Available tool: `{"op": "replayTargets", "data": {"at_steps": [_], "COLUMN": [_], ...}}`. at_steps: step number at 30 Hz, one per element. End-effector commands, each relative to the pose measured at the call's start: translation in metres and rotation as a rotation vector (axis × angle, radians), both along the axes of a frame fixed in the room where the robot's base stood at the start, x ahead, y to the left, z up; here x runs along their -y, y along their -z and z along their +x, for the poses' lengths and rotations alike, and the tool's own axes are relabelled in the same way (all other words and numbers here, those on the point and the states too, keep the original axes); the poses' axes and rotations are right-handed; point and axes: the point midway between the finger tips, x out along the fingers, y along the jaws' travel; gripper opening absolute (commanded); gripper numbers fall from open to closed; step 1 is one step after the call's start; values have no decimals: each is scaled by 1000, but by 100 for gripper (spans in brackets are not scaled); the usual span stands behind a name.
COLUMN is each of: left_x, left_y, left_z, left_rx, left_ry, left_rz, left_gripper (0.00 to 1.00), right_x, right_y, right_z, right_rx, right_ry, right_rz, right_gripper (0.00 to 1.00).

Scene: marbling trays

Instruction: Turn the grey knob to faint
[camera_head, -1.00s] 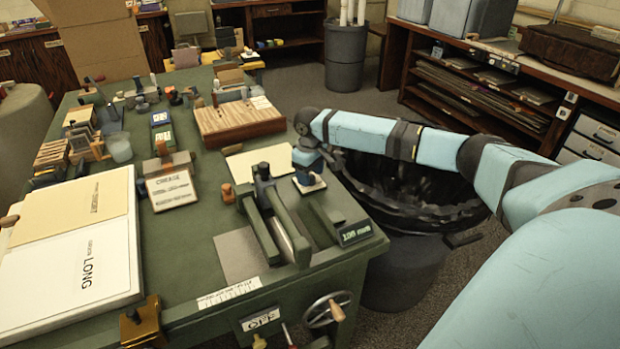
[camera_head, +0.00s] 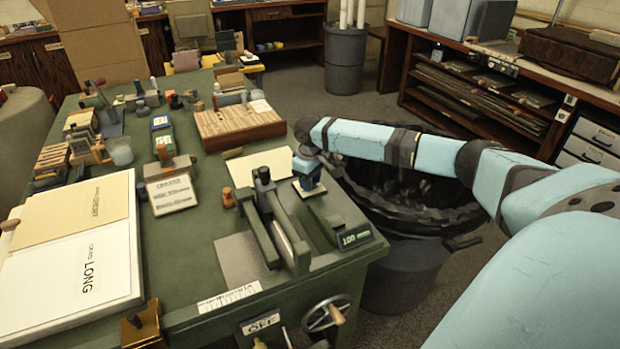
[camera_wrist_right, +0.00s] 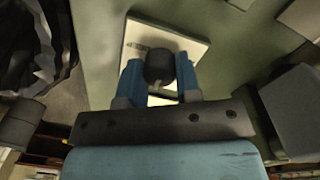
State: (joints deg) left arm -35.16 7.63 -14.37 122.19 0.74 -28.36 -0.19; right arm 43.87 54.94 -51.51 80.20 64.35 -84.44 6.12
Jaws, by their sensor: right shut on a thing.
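The grey knob (camera_wrist_right: 160,66) is dark and round and stands over a white square plate (camera_wrist_right: 184,44) in the right wrist view. My right gripper (camera_wrist_right: 160,78) has its two blue fingers on either side of the knob and is shut on it. In the head view, the right gripper (camera_head: 306,172) is over the white plate (camera_head: 310,189) near the table's right edge and hides the knob. The lettering on the plate is too small to read. My left gripper is not in view.
A green clamp-like fixture (camera_head: 280,230) stands just left of the gripper, with a labelled block (camera_head: 356,238) in front. A wooden slatted board (camera_head: 240,122) lies behind. A black-lined bin (camera_head: 400,250) stands off the table's right edge. A handwheel (camera_head: 327,313) is on the table's front.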

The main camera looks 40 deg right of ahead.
Motion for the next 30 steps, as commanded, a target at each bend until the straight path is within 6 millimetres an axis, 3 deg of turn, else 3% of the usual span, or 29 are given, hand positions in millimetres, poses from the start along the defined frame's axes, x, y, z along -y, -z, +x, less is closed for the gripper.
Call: {"op": "replayTargets", "data": {"at_steps": [8, 21, 30], "left_x": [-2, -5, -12], "left_y": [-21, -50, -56], "left_z": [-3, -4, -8], "left_rx": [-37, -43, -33], "left_ry": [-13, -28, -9], "left_rz": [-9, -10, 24], "left_gripper": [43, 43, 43], "right_x": [-1, -1, -1], "right_y": [-7, -5, -2], "right_z": [0, -1, -1], "right_rx": [-2, -1, 0], "right_ry": [-167, -577, -824], "right_rz": [2, 2, 1], "right_gripper": [8, 8, 8]}}
